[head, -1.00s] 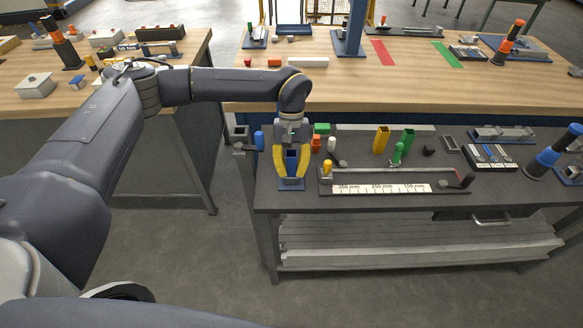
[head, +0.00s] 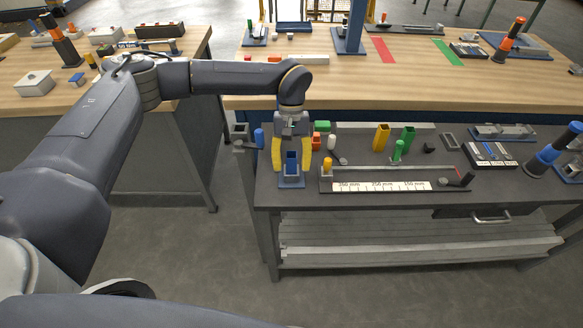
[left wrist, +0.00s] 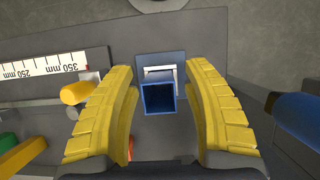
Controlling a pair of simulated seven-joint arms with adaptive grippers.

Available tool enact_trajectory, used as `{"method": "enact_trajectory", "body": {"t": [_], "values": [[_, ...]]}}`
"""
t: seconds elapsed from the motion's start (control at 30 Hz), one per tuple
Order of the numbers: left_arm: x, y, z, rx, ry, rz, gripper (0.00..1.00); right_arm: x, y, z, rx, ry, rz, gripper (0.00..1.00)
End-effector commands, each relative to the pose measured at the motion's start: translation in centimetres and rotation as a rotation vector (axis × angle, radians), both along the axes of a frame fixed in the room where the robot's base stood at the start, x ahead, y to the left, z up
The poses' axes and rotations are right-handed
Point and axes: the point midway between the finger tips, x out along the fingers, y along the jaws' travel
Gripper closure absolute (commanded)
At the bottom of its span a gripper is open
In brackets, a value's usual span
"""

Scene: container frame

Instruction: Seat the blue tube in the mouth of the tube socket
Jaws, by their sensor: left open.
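The blue tube (head: 291,160) is square and hollow. It stands upright on the tube socket (head: 291,183), a blue base plate near the left front of the dark bench. In the left wrist view the open top of the tube (left wrist: 158,99) faces me, and the pale mouth of the socket (left wrist: 162,70) shows just behind it. The tube's lower end appears to be within the mouth; how deep is hidden. My left gripper (head: 291,168) is open, its yellow fingers on both sides of the tube with gaps. My right gripper is not in view.
A blue cylinder (head: 260,139) stands to the left. Green and yellow blocks stand farther back. The bench's front edge is close.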

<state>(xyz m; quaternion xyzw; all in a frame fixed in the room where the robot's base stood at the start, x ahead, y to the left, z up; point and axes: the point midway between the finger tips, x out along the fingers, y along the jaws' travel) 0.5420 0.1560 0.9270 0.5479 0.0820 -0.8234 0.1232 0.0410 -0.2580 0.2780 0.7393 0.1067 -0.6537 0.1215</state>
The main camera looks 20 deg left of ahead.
Motion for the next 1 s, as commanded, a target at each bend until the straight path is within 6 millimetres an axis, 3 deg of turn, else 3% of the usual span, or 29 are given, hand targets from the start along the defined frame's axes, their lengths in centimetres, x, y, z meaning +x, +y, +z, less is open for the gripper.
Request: {"method": "enact_trajectory", "body": {"t": [0.3,0.5,0.7,1.0], "values": [[2.2,0.6,5.3,0.000,-0.003,0.001,0.51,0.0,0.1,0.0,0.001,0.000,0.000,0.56],[3.1,0.9,7.8,0.001,-0.001,0.002,0.51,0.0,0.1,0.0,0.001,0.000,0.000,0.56],[3.7,1.1,9.1,0.000,0.000,0.000,0.51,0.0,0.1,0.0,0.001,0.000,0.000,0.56],[3.8,1.1,9.5,0.000,0.001,0.000,0.51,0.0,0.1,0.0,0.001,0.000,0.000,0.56]]}}
